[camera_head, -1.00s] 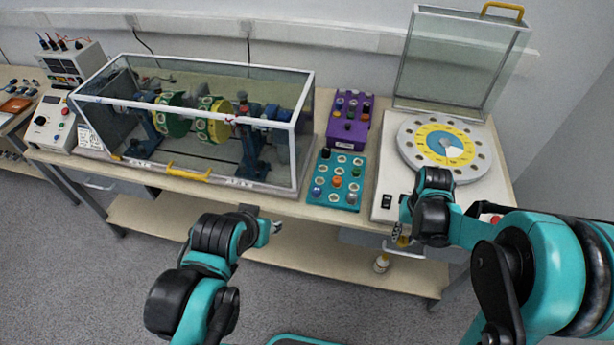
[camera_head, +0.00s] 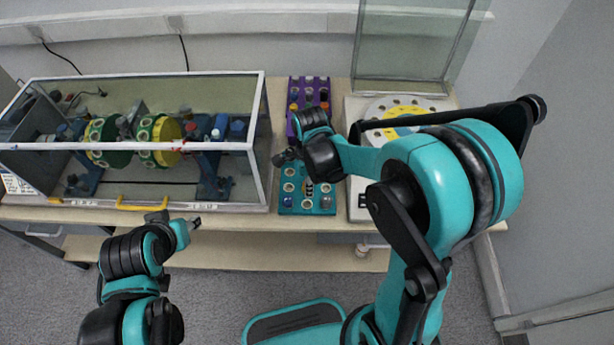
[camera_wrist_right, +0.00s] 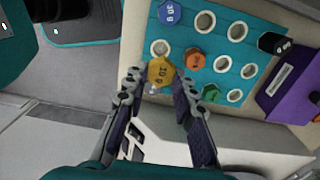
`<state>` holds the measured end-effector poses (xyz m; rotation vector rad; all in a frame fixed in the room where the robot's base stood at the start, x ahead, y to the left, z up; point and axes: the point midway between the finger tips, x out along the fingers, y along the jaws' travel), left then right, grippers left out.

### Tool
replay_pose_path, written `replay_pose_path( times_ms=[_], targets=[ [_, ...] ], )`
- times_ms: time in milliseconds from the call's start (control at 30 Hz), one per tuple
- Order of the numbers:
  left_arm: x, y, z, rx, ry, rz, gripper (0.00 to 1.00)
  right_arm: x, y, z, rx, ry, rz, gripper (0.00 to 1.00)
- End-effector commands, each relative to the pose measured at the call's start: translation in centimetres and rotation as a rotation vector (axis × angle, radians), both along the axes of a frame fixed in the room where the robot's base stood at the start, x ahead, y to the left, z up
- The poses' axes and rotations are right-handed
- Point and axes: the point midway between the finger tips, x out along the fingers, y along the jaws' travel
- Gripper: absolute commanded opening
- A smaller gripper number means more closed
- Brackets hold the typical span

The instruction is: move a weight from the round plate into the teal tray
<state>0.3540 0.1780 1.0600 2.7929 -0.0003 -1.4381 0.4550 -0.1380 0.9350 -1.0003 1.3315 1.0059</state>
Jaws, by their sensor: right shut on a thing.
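My right gripper (camera_wrist_right: 158,88) is shut on a yellow hexagonal weight (camera_wrist_right: 160,72) marked 10 g in the right wrist view. The weight shows beside an empty hole at the edge of the teal tray (camera_wrist_right: 225,46); its exact height is unclear. In the head view my right gripper (camera_head: 283,158) is over the left part of the tray (camera_head: 297,194), and the weight cannot be made out. The round plate (camera_head: 376,108) is partly hidden behind my right arm. My left gripper (camera_head: 193,222) is in front of the table; its finger opening is unclear.
The tray holds a blue weight (camera_wrist_right: 170,12), an orange one (camera_wrist_right: 194,62), a green one (camera_wrist_right: 210,92) and a black one (camera_wrist_right: 273,42), with several empty holes. A purple box (camera_wrist_right: 296,80) stands beside it. A glass-walled rig (camera_head: 230,180) stands to the left.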

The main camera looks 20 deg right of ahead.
Motion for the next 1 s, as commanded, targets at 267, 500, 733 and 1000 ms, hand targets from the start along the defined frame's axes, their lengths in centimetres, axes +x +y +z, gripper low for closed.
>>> replay_pose_path(
  times_ms=[267,500,733,1000],
  targets=[
    [0.0,0.0,-1.3,0.0,0.0,0.0,0.4,0.0,0.0,-1.6,0.0,0.0,-0.004,0.15],
    [0.0,0.0,-3.2,0.0,0.0,0.0,0.4,0.0,0.0,-4.0,0.0,0.0,-0.003,0.15],
    [0.0,0.0,-4.4,0.0,0.0,0.0,0.4,0.0,0.0,-5.6,0.0,0.0,-0.003,0.15],
    [0.0,0.0,-4.4,0.0,0.0,0.0,0.4,0.0,0.0,-5.8,0.0,0.0,-0.002,0.15]
  ],
)
